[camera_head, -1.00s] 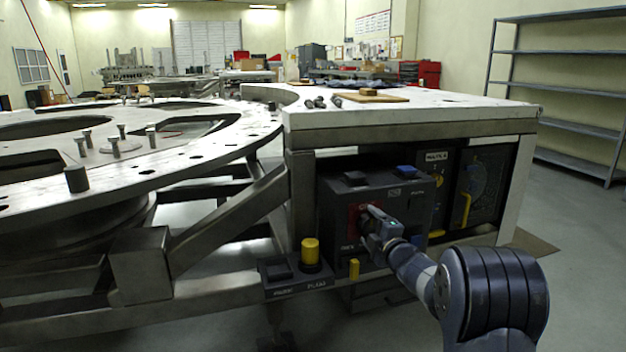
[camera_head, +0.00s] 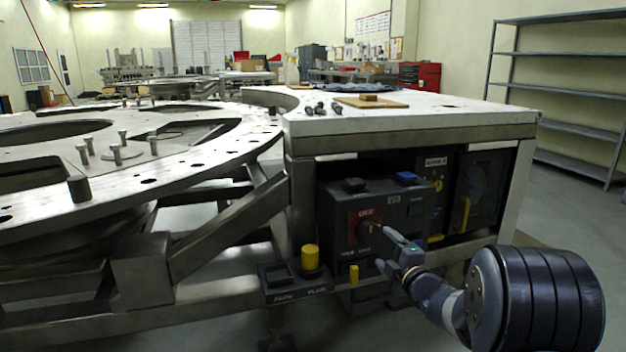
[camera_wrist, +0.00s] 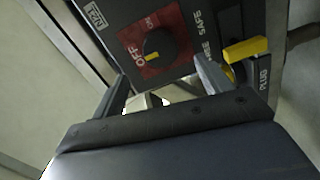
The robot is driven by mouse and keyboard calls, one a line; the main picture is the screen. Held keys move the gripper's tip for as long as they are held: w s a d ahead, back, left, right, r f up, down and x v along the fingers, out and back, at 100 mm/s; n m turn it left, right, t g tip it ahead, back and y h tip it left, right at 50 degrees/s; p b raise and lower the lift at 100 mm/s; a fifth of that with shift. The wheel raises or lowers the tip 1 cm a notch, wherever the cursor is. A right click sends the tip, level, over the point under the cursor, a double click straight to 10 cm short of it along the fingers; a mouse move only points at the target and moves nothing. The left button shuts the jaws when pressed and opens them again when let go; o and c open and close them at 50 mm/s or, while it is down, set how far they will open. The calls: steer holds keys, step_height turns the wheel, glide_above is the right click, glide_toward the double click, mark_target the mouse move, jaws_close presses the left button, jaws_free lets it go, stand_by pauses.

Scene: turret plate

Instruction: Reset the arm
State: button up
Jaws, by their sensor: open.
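My gripper (camera_head: 388,255) is open and empty in front of the dark control box (camera_head: 409,203) under the white table. Its two fingers also show in the wrist view (camera_wrist: 160,85), apart, with the red switch plate beyond them. The red plate (camera_head: 355,235) carries a black rotary knob (camera_wrist: 159,46) with a yellow mark, which points toward the word OFF. In the head view my fingers stand just right of the knob, and I see a gap between them and it.
A yellow plug (camera_head: 310,257) stands on a small dark box at the lower left of the control box. A yellow handle (camera_wrist: 246,49) shows right of the fingers. The round turret plate (camera_head: 215,152) lies left. The table (camera_head: 460,112) overhangs the box. Open floor lies right.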

mark_target(370, 235)
steer(key=b+x, duration=0.1)
steer(key=x, duration=0.7)
steer(key=shift+w+f+b, duration=0.1)
steer(key=shift+f+b, duration=0.1)
steer(key=shift+b, duration=0.2)
steer(key=shift+w+r+p, duration=0.25)
steer(key=shift+r+p, duration=0.05)
steer(key=shift+p, duration=0.2)
steer(key=m+p, duration=0.4)
steer(key=p, duration=0.1)
steer(key=shift+s+m, duration=0.1)
steer(key=shift+m, duration=0.3)
steer(key=m+p, duration=0.4)
steer(key=p, duration=0.2)
steer(key=m+p, duration=0.4)
steer(key=p, duration=0.1)
steer(key=shift+m+p, duration=0.3)
steer(key=shift+p, duration=0.1)
steer(key=m+p, duration=0.3)
steer(key=p, duration=0.2)
steer(key=shift+a+f+m, duration=0.1)
steer(key=shift+m, duration=0.3)
steer(key=shift+f+m+p, duration=0.1)
steer(key=shift+m+p, duration=0.2)
steer(key=shift+p, duration=0.3)
steer(key=shift+f, duration=0.15)
